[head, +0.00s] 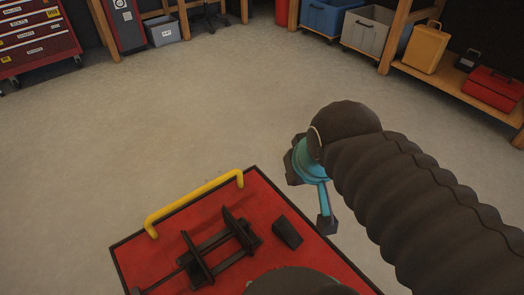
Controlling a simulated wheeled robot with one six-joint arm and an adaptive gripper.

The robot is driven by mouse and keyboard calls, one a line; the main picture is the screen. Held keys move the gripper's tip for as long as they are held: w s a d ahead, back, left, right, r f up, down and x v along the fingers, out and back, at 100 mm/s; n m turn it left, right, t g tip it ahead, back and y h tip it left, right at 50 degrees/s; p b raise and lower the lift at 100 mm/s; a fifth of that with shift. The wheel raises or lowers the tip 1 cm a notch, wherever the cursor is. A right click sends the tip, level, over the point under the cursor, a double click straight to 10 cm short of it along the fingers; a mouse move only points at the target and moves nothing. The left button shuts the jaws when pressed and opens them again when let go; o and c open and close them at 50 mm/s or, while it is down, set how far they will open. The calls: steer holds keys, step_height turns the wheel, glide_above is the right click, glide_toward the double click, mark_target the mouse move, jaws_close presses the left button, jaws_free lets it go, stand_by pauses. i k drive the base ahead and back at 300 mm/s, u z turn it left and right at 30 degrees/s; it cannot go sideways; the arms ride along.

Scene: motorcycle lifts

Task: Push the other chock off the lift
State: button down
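The lift (330,262) is a red platform with a dark edge at the bottom of the view. A black wedge-shaped chock (288,232) sits on its red top, near the right-hand edge. My gripper (326,222) hangs from my dark, ribbed arm, with a teal link and a dark tip. In the picture the tip is just right of the chock, over the lift's right edge, with a gap between them. Its height is hard to judge. The fingers are seen from behind and partly hidden, so their opening is unclear. I see no second loose chock.
A black wheel clamp (218,252) is on the lift, left of the chock. A yellow rail (195,202) runs along the far edge. Open concrete floor surrounds the lift. A red tool cabinet (38,40), bins and a shelf with a red toolbox (492,88) stand far back.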

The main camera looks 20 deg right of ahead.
mark_target(283, 228)
steer(key=u, duration=2.05)
steer(key=k, duration=1.2)
steer(key=z, duration=1.3)
